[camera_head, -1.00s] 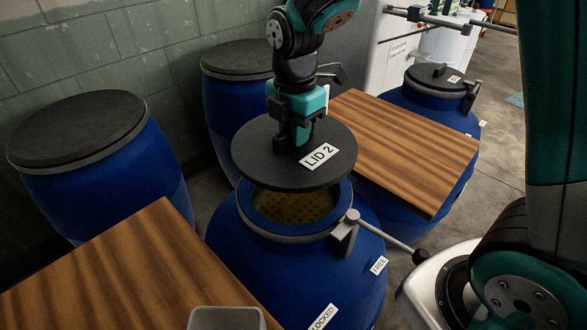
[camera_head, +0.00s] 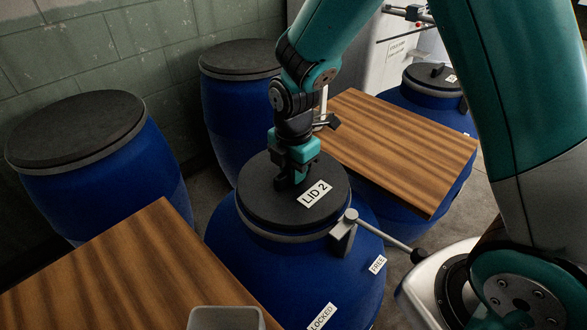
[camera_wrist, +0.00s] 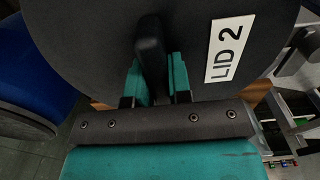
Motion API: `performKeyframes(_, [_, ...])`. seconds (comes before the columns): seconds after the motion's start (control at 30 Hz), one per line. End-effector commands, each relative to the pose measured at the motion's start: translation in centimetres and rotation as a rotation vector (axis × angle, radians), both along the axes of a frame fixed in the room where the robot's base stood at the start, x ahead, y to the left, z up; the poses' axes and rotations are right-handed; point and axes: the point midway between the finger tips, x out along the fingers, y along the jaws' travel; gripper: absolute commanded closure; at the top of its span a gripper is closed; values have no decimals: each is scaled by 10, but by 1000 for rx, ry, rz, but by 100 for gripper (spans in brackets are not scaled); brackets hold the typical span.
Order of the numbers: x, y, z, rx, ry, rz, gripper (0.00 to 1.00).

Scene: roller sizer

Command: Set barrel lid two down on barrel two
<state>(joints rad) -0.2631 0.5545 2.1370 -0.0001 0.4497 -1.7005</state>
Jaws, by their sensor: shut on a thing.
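The black lid labelled LID 2 (camera_head: 262,205) lies over the mouth of the blue barrel (camera_head: 262,270) in the middle of the head view. It looks level and covers the opening, with its edge close against the grey rim; whether it is fully seated I cannot tell. My gripper (camera_head: 292,182) is shut on the lid's handle, upright above the lid. In the wrist view the handle (camera_wrist: 150,50) stands between the teal fingers, and the lid (camera_wrist: 90,50) fills much of the picture.
A lever (camera_head: 380,232) sticks out from the barrel's right side, near labels FREE (camera_head: 377,264) and LOCKED (camera_head: 322,317). Wooden boards lie at lower left (camera_head: 130,275) and right (camera_head: 400,145). Lidded blue barrels stand at left (camera_head: 110,180) and behind (camera_head: 235,110).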

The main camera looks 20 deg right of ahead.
Motion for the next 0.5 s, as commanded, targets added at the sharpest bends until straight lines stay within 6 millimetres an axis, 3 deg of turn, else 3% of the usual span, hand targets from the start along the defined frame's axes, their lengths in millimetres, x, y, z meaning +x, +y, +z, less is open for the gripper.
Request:
performKeyframes(0.43, [0, 0, -11, 0, -1, 0, 100])
performKeyframes(0.47, [0, 0, -11, 0, 0, 0, 74])
performKeyframes(0.5, [0, 0, -11, 0, 0, 0, 65])
